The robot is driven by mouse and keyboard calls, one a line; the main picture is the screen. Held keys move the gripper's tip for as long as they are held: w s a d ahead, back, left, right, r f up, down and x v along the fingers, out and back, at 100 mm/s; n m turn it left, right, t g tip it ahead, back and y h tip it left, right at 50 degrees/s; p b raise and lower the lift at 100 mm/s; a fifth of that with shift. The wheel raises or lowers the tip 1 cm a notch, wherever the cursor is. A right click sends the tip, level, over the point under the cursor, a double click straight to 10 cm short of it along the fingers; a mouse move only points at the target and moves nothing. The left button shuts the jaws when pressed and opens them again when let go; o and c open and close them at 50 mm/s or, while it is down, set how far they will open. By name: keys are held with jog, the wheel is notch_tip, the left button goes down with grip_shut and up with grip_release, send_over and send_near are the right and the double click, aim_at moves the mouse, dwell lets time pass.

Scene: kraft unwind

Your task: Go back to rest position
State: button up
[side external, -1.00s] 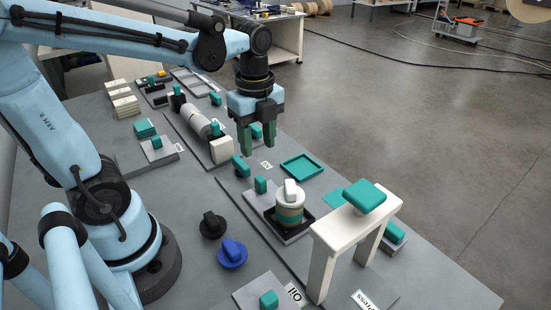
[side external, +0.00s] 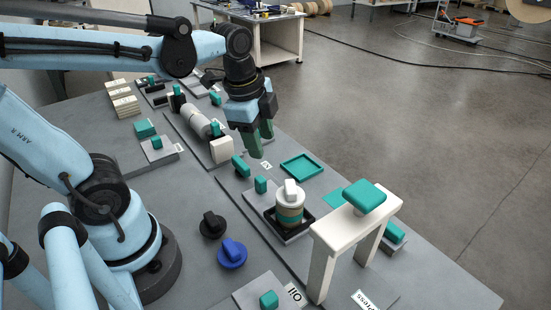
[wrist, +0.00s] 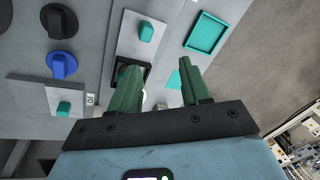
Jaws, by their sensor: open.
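My gripper (side external: 261,142) is open and empty, held in the air above the middle of the bench, near the white roller and its cream block (side external: 221,150). Its green fingers also show in the wrist view (wrist: 158,88), spread apart with nothing between them. No rest mark or stand shows.
A teal open tray (side external: 302,166) lies right of my gripper. A white press frame (side external: 325,252) with a teal pad (side external: 364,196) stands at the front right. Black (side external: 212,224) and blue (side external: 232,253) knobbed discs lie near my base. The bench's right edge drops to open floor.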

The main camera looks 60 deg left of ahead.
jog(key=n+t, duration=0.1)
jog(key=n, duration=0.3)
jog(key=d+n+t, duration=0.1)
jog(key=n+t, duration=0.1)
jog(key=n, duration=0.1)
jog(key=d+n+t, duration=0.1)
jog(key=n, duration=0.3)
jog(key=shift+f+n+t, duration=0.2)
jog(key=shift+n+t, duration=0.1)
